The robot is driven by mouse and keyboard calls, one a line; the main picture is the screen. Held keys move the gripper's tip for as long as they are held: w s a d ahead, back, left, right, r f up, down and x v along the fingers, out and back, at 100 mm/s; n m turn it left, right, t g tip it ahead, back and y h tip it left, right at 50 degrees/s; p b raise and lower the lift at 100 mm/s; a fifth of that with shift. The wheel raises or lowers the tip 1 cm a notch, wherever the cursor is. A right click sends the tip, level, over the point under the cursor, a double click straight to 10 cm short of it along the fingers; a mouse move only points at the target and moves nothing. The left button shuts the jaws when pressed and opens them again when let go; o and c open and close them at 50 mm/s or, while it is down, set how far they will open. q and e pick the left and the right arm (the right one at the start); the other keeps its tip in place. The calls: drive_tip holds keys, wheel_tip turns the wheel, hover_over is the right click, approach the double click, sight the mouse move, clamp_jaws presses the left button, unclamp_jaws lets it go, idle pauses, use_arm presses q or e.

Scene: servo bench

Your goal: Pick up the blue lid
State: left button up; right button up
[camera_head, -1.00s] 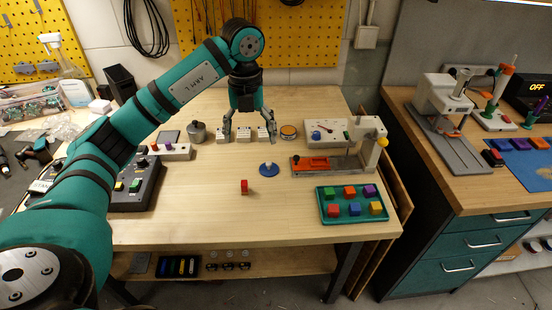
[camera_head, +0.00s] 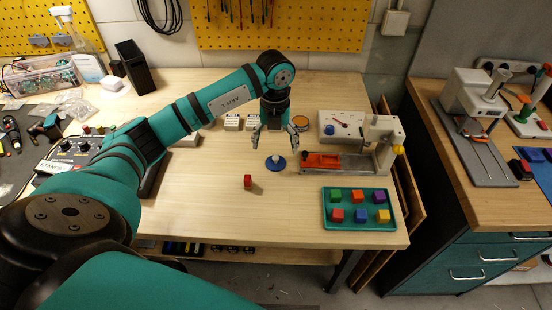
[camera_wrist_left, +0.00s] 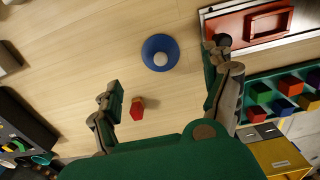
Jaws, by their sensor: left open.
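The blue lid (camera_head: 275,163) lies on the wooden table, a flat blue disc with a pale round knob on top. It also shows in the left wrist view (camera_wrist_left: 149,46), ahead of the fingers. My left gripper (camera_head: 274,143) is open and empty, above and just behind the lid in the head view. In the left wrist view my left gripper's fingers (camera_wrist_left: 166,93) stand wide apart, with the lid beyond their tips and not between them. My right gripper is not in view.
A red block (camera_head: 247,181) stands left of and nearer than the lid. A grey fixture with an orange-red part (camera_head: 322,160) is close on the right. A teal tray (camera_head: 329,222) with several coloured blocks lies front right. The table's front middle is clear.

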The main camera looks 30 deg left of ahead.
sight(276, 157)
use_arm(q)
drive_tip(key=shift+f, duration=0.6)
drive_tip(key=shift+f+p, duration=0.3)
drive_tip(key=shift+p, duration=0.1)
wheel_tip(276, 157, down, 4)
drive_tip(key=shift+w+r+p, duration=0.1)
drive_tip(key=shift+r+p, duration=0.05)
drive_tip(key=shift+p, duration=0.6)
drive_tip(key=shift+f, duration=0.45)
drive_tip(key=c, duration=1)
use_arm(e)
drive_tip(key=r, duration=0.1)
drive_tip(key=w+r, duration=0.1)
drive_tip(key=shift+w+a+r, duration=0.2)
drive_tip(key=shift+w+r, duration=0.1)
use_arm(q)
drive_tip(key=shift+r, duration=0.15)
